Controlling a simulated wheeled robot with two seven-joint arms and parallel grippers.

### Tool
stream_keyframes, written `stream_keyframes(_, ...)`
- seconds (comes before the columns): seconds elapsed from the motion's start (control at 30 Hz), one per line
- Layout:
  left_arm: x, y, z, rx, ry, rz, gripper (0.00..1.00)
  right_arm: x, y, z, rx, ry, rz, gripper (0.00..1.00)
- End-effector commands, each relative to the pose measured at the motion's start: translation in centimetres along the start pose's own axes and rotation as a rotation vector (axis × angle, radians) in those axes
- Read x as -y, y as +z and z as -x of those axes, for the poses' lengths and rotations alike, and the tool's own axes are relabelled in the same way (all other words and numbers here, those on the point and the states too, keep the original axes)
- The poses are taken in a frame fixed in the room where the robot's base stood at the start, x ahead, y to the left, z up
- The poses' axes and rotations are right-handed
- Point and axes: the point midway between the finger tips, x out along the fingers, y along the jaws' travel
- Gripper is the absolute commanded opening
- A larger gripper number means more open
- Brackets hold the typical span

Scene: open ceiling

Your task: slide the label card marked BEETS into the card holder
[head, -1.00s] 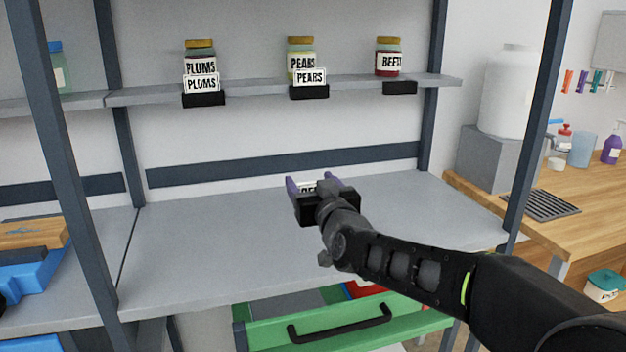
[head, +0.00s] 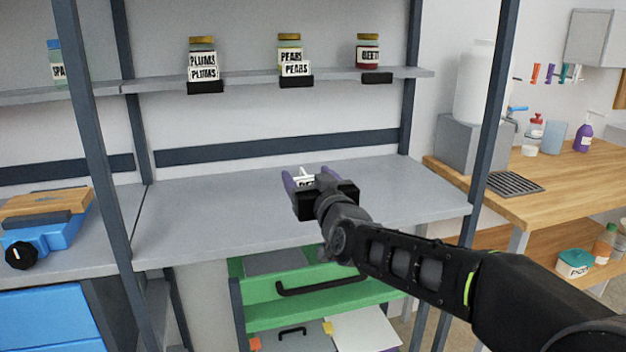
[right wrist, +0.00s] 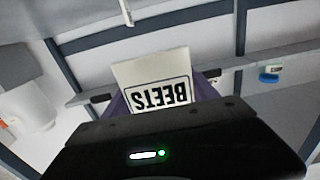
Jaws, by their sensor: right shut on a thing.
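The white BEETS card (head: 304,184) is between the purple fingers of my right gripper (head: 307,175), which is shut on it. In the right wrist view the card (right wrist: 150,72) stands out past the fingers, its print upside down. The empty black card holder (head: 377,78) is on the upper shelf's front edge, below the BEETS jar (head: 368,51). My right gripper is in front of the shelf, lower than this holder and to its left, clearly apart from it. My left gripper is not in view.
The upper shelf (head: 340,77) also bears a PLUMS jar (head: 202,46) and a PEARS jar (head: 290,42), each behind a holder with a matching card. A dark upright post (head: 490,120) stands to the right. The lower shelf (head: 220,200) is bare.

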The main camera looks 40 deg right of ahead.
Motion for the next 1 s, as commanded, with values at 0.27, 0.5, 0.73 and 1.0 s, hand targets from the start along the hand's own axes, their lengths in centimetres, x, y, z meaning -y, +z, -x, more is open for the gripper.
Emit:
stream_keyframes(0.27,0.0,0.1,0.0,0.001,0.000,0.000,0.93,4.7,3.8,-0.2,0.004,-0.133,0.001,0.29)
stream_keyframes(0.5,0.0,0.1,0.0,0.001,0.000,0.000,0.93,11.1,9.3,0.8,0.007,-0.319,0.000,0.29)
stream_keyframes(0.73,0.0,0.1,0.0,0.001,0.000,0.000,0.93,18.7,16.8,3.7,0.008,-0.539,-0.004,0.29)
stream_keyframes(1.0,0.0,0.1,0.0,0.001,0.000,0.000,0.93,21.8,20.3,4.9,-0.001,-0.608,-0.001,0.29)
